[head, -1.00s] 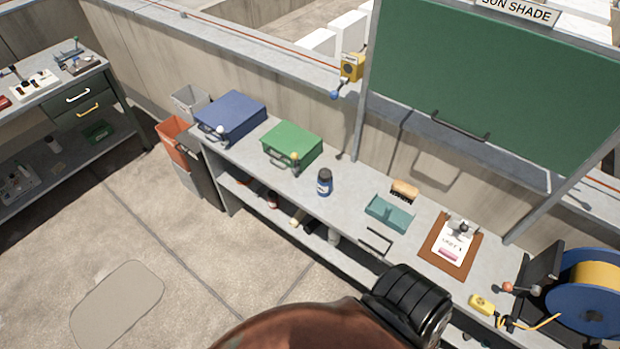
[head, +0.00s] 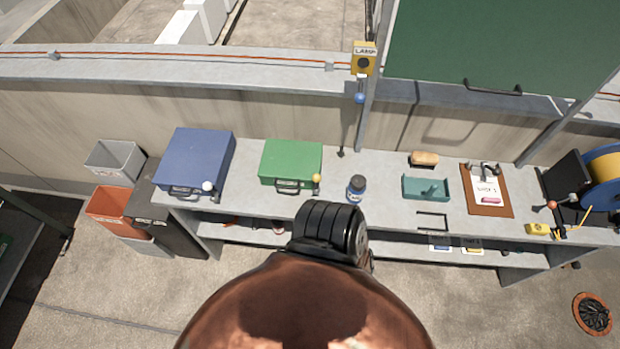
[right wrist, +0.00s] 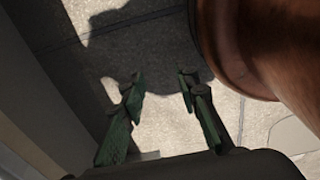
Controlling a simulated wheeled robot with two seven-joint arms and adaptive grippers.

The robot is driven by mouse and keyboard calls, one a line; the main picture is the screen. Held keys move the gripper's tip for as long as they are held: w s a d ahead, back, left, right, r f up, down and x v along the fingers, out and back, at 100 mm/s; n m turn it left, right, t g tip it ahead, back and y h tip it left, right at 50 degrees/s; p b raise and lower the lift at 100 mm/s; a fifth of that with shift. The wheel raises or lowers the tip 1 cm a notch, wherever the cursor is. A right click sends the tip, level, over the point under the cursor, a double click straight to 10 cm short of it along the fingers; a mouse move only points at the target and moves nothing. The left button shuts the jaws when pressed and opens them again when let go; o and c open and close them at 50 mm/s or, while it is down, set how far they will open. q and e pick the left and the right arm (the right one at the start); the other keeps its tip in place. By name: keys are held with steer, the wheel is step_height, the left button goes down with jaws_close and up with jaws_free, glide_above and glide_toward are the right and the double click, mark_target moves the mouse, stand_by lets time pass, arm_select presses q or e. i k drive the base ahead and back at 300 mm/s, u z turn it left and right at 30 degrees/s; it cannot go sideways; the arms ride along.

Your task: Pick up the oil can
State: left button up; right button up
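I see nothing that I can surely name as the oil can. A small dark blue bottle (head: 356,188) with a white label stands upright on the grey workbench (head: 390,222). My right gripper (right wrist: 162,82) shows in the right wrist view. Its green fingers are apart with nothing between them, above the concrete floor. It is not in the head view. My left gripper is in neither view. My own copper-coloured body fills the bottom of the head view and hides part of the bench's lower shelf.
On the bench are a blue case (head: 200,160), a green case (head: 290,160), a teal tray (head: 426,188), a brush (head: 424,158), a clipboard (head: 486,190) and a blue reel (head: 600,180). Bins (head: 110,208) stand left of it.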

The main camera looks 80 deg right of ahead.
mark_target(358, 185)
steer(key=i, duration=0.75)
steer(key=z, duration=2.4)
